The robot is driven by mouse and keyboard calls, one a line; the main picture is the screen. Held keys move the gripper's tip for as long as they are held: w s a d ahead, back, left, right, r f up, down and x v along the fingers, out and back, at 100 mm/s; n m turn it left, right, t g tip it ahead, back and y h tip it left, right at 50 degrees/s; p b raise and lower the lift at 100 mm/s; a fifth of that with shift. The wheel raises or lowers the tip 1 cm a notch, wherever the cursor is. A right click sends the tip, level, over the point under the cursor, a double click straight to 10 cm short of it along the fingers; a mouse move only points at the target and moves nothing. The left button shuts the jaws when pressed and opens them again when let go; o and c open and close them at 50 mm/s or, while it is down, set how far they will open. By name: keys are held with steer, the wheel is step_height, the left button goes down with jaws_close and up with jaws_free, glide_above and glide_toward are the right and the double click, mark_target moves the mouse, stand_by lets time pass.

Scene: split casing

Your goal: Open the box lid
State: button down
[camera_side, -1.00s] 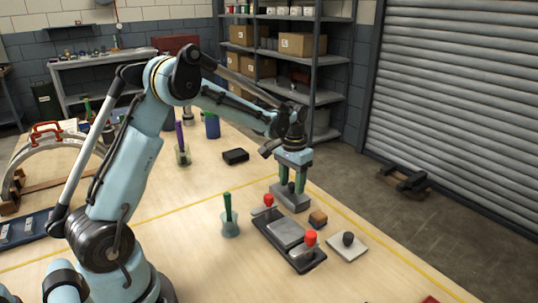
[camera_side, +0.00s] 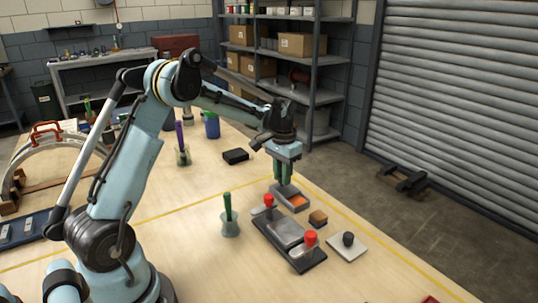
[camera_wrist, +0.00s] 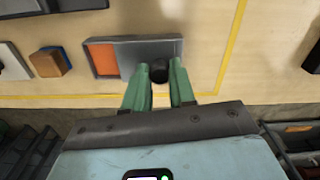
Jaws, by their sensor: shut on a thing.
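The grey box (camera_side: 293,208) stands on the table with part of its orange inside (camera_side: 299,201) showing; the inside also shows in the wrist view (camera_wrist: 102,58). Its grey sliding lid (camera_wrist: 150,48) covers the rest, shifted to the right in the wrist view. My gripper (camera_side: 282,181) is over the lid's end of the box. In the wrist view my gripper's (camera_wrist: 160,75) green fingers are shut on the lid's black knob (camera_wrist: 159,72). The fingers partly hide the lid in the side view.
A dark tray with red-knobbed handles (camera_side: 289,237) lies close in front of the box. A wooden block (camera_side: 318,218), a white plate with a black knob (camera_side: 347,247) and a cup with a green stick (camera_side: 229,221) stand near.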

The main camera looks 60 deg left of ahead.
steer(key=shift+a, duration=0.95)
steer(key=c, duration=0.9)
jaws_free()
step_height(320, 180, up, 12)
steer(key=shift+r, duration=0.1)
steer(key=shift+d, duration=0.1)
